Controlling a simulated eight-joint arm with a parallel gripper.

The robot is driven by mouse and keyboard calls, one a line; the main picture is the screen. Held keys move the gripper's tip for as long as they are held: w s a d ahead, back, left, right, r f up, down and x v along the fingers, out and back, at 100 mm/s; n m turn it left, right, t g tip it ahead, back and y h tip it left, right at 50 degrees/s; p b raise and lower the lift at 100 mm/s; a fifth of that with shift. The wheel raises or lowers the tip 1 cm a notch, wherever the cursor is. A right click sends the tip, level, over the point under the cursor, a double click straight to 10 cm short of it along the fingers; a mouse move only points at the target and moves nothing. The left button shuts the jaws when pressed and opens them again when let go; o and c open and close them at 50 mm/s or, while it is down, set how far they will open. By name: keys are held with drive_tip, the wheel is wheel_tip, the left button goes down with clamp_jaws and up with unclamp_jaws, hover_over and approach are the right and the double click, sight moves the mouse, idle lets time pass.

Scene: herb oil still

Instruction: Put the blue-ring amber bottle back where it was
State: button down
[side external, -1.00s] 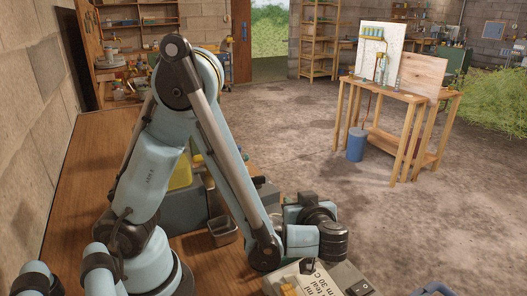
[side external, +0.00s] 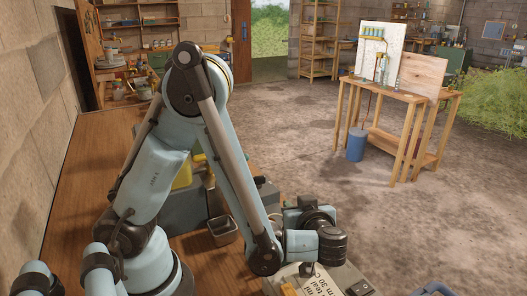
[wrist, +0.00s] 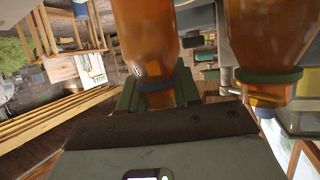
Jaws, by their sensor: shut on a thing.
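In the wrist view, an amber bottle (wrist: 147,35) with a bluish ring around its neck stands out beyond my gripper (wrist: 158,97). The green fingers are shut on the neck end of this bottle. The picture is turned over, so the bottle's body runs up out of the frame. A second amber bottle (wrist: 270,32), with a teal-green ring, is close to the right and apart from the fingers. In the side external view, my arm's end is at the bench's front right, and the fingers and bottles cannot be made out there.
A lettered card (side external: 308,284) lies on a grey block beside my wrist. A small grey bin (side external: 223,231) stands on the wooden bench (side external: 100,165), left of my forearm. A separate wooden table (side external: 395,92) stands farther back across open floor.

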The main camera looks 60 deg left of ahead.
drive_tip(key=shift+f, duration=0.15)
drive_tip(key=c, duration=0.7)
unclamp_jaws()
drive_tip(key=shift+d, duration=0.1)
